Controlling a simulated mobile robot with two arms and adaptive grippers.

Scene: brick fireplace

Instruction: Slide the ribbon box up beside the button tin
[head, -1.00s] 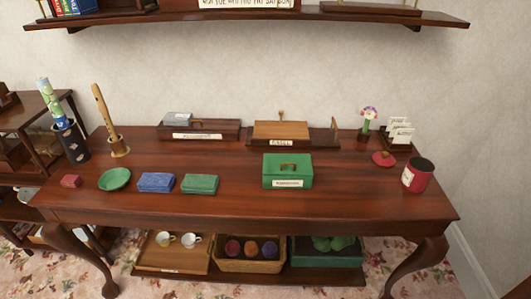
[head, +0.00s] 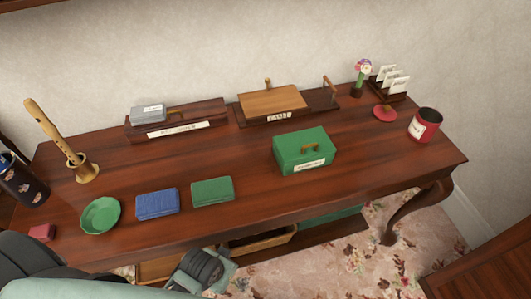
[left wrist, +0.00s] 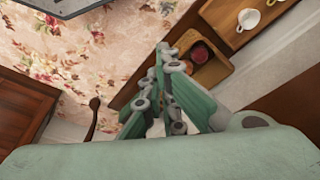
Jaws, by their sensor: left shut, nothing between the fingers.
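The ribbon box looks to be the green box (head: 303,152) with a brown handle and a white label, on the right half of the table top. The button tin looks to be the red, open-topped tin (head: 425,125) near the table's right end, apart from the green box with bare wood between. The labels are too small to read. My left gripper (left wrist: 163,55) is shut and empty in the left wrist view, below the table top near the lower shelf. My right gripper is not in view.
A round red lid (head: 385,112) lies between box and tin, farther back. A card holder (head: 392,82) and flower (head: 361,75) stand behind. A wooden tray (head: 287,107) is behind the box. A green packet (head: 212,191), blue packet (head: 157,203) and green dish (head: 100,215) lie left.

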